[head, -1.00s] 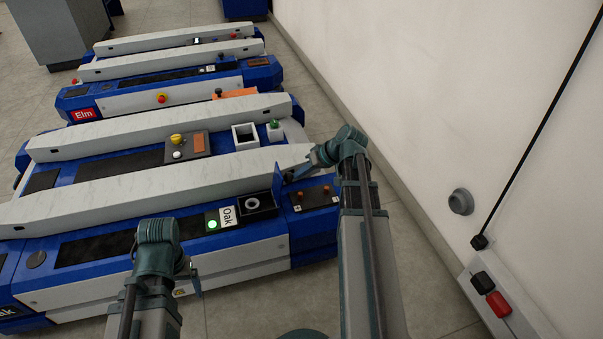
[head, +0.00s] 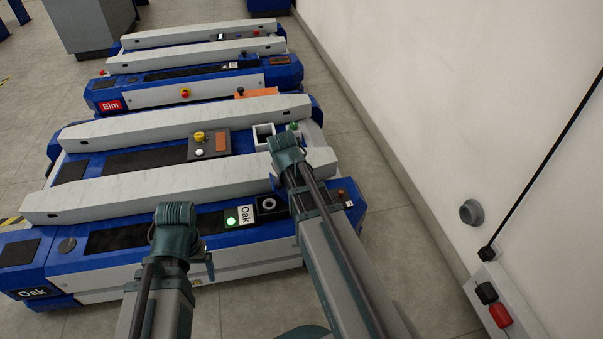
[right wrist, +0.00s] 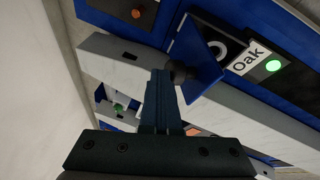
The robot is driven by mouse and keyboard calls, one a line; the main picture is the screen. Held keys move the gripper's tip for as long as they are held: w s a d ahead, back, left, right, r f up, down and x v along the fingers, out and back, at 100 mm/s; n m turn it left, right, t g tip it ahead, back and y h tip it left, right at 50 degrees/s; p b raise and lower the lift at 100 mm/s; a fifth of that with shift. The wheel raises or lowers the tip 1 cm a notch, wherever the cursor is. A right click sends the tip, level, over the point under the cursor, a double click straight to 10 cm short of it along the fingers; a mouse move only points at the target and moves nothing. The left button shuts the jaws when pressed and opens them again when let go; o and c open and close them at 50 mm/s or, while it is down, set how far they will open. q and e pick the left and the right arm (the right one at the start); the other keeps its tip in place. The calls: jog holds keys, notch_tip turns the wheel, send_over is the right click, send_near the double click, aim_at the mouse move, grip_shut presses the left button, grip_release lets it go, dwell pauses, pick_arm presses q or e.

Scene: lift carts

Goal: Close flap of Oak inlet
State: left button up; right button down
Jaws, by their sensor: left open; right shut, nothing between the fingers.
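The Oak cart (head: 160,186) is blue and white, with an Oak label and a lit green button beside the inlet. The Oak inlet (head: 268,204) is a dark square with a pale ring, partly seen in the right wrist view (right wrist: 222,47). Its blue flap (right wrist: 198,62) stands raised beside the inlet in the right wrist view; my right arm mostly hides it in the head view. My right gripper (right wrist: 160,78) is shut and empty, its tips beside the flap; contact is unclear. My left gripper (head: 208,264) is open, in front of the cart and away from the flap.
The Elm cart (head: 180,92) stands behind the Oak cart. A white wall (head: 440,110) with a round grey fitting (head: 472,212) runs along the right. Bare floor (head: 385,225) lies between cart and wall. An orange button (right wrist: 136,14) is near the inlet.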

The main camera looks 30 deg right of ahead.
jog(key=a+f+h+b, duration=0.1)
jog(key=a+h+b, duration=0.1)
jog(key=w+a+f+h+b, duration=0.1)
jog(key=a+b, duration=0.1)
jog(key=a, duration=0.1)
jog(key=w+a+f+n+g+h+b, duration=0.1)
jog(key=a+h+b, duration=0.1)
jog(key=a+b, duration=0.1)
jog(key=shift+a+f+h, duration=0.1)
jog(key=shift+f+h, duration=0.2)
jog(key=shift+w+a+f+b, duration=0.25)
jog(key=shift+a+f+b, duration=0.65)
jog(key=shift+a+b, duration=0.1)
jog(key=shift+d+r, duration=0.1)
